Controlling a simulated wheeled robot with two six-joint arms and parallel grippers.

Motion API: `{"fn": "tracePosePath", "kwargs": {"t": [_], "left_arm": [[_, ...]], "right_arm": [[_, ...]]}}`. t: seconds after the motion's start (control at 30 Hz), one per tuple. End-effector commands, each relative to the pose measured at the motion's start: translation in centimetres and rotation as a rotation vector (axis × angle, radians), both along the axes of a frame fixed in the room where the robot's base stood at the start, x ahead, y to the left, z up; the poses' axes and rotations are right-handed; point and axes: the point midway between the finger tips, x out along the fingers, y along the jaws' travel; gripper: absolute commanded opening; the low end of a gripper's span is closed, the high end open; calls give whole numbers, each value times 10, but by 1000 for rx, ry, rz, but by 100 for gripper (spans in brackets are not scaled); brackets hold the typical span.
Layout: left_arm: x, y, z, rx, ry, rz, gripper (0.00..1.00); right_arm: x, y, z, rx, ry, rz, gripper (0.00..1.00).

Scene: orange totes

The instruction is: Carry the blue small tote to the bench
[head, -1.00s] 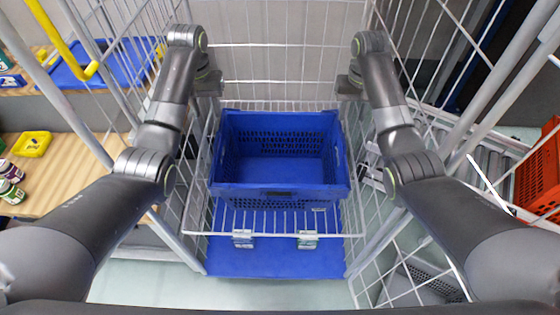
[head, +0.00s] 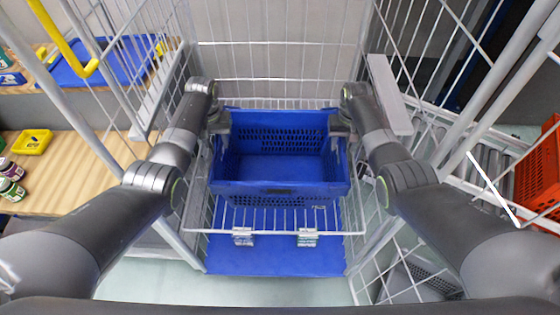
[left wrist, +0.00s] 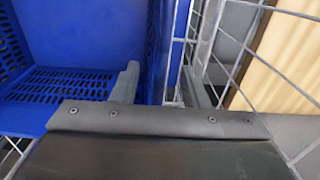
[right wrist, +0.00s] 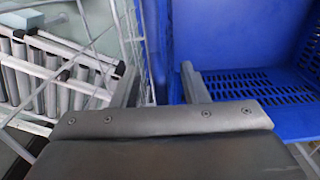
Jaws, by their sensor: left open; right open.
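The blue small tote (head: 280,189) sits upright and looks empty inside a wire cage cart (head: 215,233), on its wire shelf. My left gripper (head: 220,122) is open at the tote's left wall. In the left wrist view, its fingers (left wrist: 160,86) stand on either side of that wall, one inside the tote (left wrist: 75,85) and one outside. My right gripper (head: 340,126) is open at the right wall. In the right wrist view, its fingers (right wrist: 157,86) likewise straddle the wall of the tote (right wrist: 235,85). Whether the fingers touch the walls cannot be told.
A wooden bench (head: 70,175) stands on the left with a yellow tray (head: 34,142) and several jars (head: 12,180). A blue tray (head: 120,65) is behind. The cart's wire sides enclose the tote closely. At right are a roller conveyor (head: 490,165) and an orange tote (head: 540,175).

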Motion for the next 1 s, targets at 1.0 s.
{"fn": "tracePosePath", "kwargs": {"t": [1.0], "left_arm": [[0,0,-32,-1,-1,0,12]], "right_arm": [[0,0,-32,1,0,0,12]]}}
